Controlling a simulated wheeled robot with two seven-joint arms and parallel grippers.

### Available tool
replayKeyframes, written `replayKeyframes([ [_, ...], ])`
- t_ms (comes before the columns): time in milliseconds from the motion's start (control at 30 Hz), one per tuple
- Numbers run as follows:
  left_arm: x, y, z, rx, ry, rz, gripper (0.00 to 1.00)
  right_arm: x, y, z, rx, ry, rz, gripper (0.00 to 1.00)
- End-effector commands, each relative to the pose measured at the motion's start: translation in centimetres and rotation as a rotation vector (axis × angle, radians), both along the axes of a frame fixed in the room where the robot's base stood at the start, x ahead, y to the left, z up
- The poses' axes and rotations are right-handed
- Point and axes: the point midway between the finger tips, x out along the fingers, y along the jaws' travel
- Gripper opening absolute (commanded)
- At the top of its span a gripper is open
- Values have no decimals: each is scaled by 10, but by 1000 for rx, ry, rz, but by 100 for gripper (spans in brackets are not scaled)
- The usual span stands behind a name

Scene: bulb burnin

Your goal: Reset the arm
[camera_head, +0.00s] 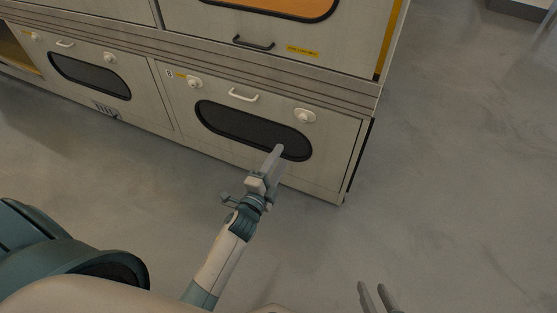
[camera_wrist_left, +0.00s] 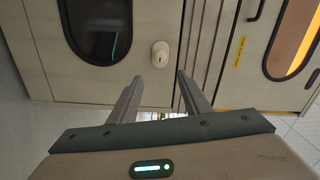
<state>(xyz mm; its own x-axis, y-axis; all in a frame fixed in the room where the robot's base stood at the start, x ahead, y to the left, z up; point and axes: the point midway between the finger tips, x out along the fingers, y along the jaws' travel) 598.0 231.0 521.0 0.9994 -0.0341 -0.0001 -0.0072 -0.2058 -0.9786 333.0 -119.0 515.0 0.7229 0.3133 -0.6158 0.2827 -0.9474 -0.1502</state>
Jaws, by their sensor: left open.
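My left arm reaches up from the bottom of the head view. My left gripper (camera_head: 278,150) is in front of the lower right cabinet door (camera_head: 335,155), its fingers overlapping the right end of the dark oval window (camera_head: 235,125). In the left wrist view my left gripper (camera_wrist_left: 159,76) has its two fingers apart with nothing held between them. A round white knob (camera_wrist_left: 160,54) shows beyond the fingertips. My right gripper (camera_head: 373,286) shows only as two fingers at the bottom edge of the head view, apart and empty over the floor.
The grey cabinet has a pale handle (camera_head: 243,95) and knobs (camera_head: 304,116) on its lower right door. An upper door has a dark handle (camera_head: 253,43) and an orange window (camera_head: 285,5). Open floor (camera_head: 460,160) lies to the right and in front.

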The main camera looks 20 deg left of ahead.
Motion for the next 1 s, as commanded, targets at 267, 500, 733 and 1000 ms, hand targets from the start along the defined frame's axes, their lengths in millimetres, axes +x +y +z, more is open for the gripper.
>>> replayKeyframes([
  [267, 0, 0, 0, 0, 0, 0, 44, 0, 0, 0, 0, -1, 0, 31],
  [500, -14, 0, -2, -88, 36, 17, 44, 0, 1, 0, 2, -1, 0, 31],
  [733, -76, -9, -11, -469, 209, 80, 44, 0, 0, 0, 1, -1, 1, 31],
  [1000, -169, -55, -18, -961, 503, 151, 44, 0, 0, 0, 0, -1, 0, 31],
])
